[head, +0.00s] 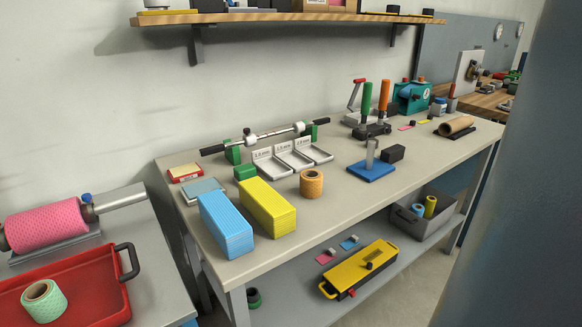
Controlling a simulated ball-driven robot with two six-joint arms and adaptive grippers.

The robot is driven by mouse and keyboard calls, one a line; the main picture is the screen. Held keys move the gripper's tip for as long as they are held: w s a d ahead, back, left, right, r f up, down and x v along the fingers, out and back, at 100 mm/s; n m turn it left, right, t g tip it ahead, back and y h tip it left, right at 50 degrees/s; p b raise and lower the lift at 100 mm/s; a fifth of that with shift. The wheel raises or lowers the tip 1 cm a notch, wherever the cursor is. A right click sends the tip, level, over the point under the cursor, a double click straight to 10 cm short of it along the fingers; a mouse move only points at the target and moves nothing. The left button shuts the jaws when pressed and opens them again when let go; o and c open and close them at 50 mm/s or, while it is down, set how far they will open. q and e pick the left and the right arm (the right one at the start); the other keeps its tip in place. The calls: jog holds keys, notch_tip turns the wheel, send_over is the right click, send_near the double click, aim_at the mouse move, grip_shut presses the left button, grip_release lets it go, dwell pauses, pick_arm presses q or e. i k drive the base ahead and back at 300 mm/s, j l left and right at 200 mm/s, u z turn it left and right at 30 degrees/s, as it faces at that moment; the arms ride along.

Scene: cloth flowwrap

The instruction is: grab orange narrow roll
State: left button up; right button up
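The orange narrow roll (311,184) stands upright on the grey workbench (345,205), with a hole in its top. It is right of the yellow stack (268,207) and in front of the small grey trays (299,158). Nothing covers it in the head view. Neither of my grippers is in view.
A blue stack (225,225) stands left of the yellow one. A metal post on a blue base (371,171) stands to the right. A red tray (95,296) holding a green-white roll (44,300) is at lower left. The bench front beside the orange roll is clear.

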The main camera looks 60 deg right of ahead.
aim_at(310, 180)
jog(key=z, duration=1.95)
